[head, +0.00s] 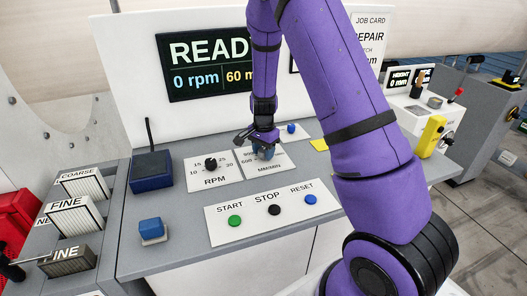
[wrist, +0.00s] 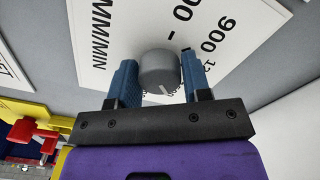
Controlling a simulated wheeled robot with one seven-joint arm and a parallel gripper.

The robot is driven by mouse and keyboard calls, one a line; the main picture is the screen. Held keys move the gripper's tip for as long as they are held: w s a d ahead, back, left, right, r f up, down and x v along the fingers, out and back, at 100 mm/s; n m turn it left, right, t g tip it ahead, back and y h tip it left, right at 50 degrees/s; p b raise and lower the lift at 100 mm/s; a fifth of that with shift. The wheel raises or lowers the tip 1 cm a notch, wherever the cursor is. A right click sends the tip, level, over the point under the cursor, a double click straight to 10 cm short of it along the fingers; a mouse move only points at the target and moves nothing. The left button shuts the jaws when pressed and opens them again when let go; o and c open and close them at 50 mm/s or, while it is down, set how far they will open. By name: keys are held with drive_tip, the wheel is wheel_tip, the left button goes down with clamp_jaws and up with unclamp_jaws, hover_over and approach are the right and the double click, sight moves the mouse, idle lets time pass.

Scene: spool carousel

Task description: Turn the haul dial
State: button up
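The haul dial (wrist: 159,72) is a round grey knob with a white pointer line, on a white plate (wrist: 205,72) marked MM/MIN. In the wrist view it sits between the two blue fingers of my gripper (wrist: 160,80). Both fingers lie close against its sides and seem to grip it. In the head view my gripper (head: 264,151) reaches down onto the MM/MIN plate (head: 266,169), right of the black RPM dial (head: 211,163), and hides the haul dial. The READY screen (head: 210,66) behind shows 0 rpm and 60 m, its right part covered by my arm.
A plate with green START (head: 235,220), black STOP (head: 274,210) and blue RESET (head: 310,200) buttons lies in front. A blue block (head: 151,228) and a dark blue box with an antenna (head: 151,171) stand left. A blue knob (head: 291,128) is behind my gripper.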

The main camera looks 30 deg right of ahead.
drive_tip(key=c, duration=0.4)
drive_tip(key=n, duration=0.4)
drive_tip(key=shift+n, duration=2.3)
drive_tip(key=o, duration=0.9)
